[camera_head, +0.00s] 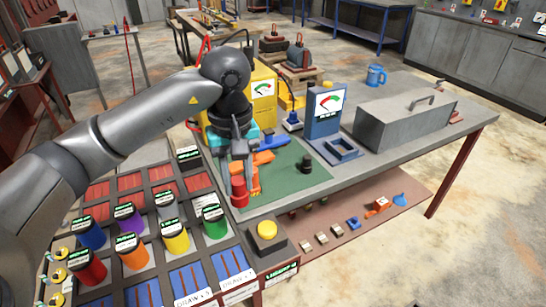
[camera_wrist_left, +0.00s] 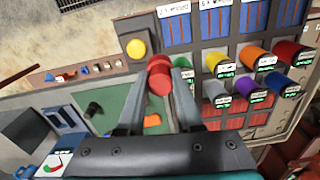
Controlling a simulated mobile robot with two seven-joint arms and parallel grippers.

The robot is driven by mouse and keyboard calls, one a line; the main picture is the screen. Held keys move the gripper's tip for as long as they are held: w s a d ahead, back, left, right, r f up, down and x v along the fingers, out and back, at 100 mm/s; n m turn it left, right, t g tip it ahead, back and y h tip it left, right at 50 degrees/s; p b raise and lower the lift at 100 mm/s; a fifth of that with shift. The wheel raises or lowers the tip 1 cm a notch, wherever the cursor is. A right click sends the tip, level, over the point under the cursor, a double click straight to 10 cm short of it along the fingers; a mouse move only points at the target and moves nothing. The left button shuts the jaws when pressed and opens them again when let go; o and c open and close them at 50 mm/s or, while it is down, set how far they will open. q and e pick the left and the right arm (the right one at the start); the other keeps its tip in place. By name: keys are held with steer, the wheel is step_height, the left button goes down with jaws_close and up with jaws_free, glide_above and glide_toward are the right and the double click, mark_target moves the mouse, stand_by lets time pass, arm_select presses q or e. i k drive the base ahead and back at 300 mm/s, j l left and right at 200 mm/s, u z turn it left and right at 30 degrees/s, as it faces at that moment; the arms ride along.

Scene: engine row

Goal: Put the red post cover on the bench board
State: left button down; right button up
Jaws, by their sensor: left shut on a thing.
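The red post cover (camera_head: 239,191) is a short red cylinder at the near left edge of the green bench board (camera_head: 290,182). My left gripper (camera_head: 240,175) points down and is shut on it. In the left wrist view the red cover (camera_wrist_left: 159,78) sits between the tips of the two grey fingers. I cannot tell whether its underside touches the board. A black knob-like piece (camera_head: 305,164) stands on the right part of the board. An orange piece (camera_head: 264,157) lies behind the gripper, partly hidden by it. My right gripper is not in view.
A rack at the left holds several coloured cylinders, such as a green one (camera_head: 214,222) and a yellow one (camera_head: 175,236). A yellow button box (camera_head: 267,231) stands at the near corner. A blue gauge stand (camera_head: 325,125) and a grey toolbox (camera_head: 403,115) stand right of the board.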

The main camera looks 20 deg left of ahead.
mark_target(282, 179)
steer(key=i, duration=0.9)
